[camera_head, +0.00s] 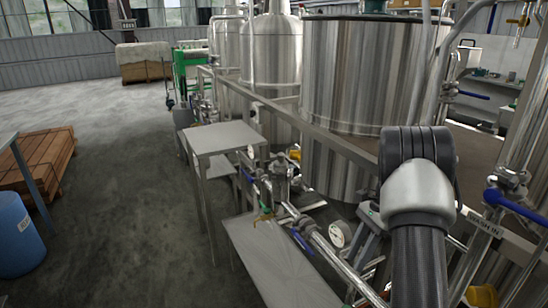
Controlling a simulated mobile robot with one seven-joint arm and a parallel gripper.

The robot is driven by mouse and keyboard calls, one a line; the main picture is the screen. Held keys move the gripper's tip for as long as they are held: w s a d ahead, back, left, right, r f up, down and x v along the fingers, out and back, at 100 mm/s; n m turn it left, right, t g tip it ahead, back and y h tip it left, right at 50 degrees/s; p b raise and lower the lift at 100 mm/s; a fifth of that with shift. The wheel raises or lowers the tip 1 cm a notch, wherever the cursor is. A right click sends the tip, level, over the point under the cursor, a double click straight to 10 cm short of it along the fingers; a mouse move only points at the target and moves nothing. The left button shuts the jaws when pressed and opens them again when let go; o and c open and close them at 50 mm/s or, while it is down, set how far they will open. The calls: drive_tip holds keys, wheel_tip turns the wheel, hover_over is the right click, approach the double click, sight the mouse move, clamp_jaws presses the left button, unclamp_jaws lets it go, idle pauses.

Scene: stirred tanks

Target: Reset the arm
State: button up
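My arm shows at the lower right of the head view, with a black link rising from the bottom edge to a silver-grey and black ribbed joint. The joint stands in front of the large steel tank and the pipework. My gripper is not visible, so its state and anything in it are hidden. The large steel tank (365,75) stands just behind the arm, with another steel tank (272,55) further back.
Pipes with blue-handled valves (515,205) stand close right of my arm. Left of it are a steel table (213,138) and a low metal platform (270,262). A blue barrel (15,240) and brown wooden stack (38,165) stand far left. Open floor (120,200) lies between.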

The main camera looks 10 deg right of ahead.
drive_tip(key=s+a+r+n+t+h, duration=0.1)
drive_tip(key=s+a+r+n, duration=0.25)
drive_tip(key=r, duration=0.35)
drive_tip(key=s+a+r+n+t, duration=0.1)
drive_tip(key=s+a+r+n, duration=0.1)
drive_tip(key=a+r, duration=0.3)
drive_tip(key=s+a+r+n+t+h, duration=0.1)
drive_tip(key=s+a+r+n, duration=0.15)
drive_tip(key=r, duration=0.55)
drive_tip(key=s+a+r+n+t+h, duration=0.1)
drive_tip(key=s+a+r+n+t, duration=0.15)
drive_tip(key=s+n, duration=0.4)
drive_tip(key=s+a+r+n+t+h, duration=0.1)
drive_tip(key=s+a+r+n+t, duration=0.2)
drive_tip(key=s, duration=0.7)
wheel_tip(320, 180, up, 15)
drive_tip(key=p, duration=1.6)
drive_tip(key=shift+w+a+g, duration=0.35)
drive_tip(key=shift+a, duration=0.05)
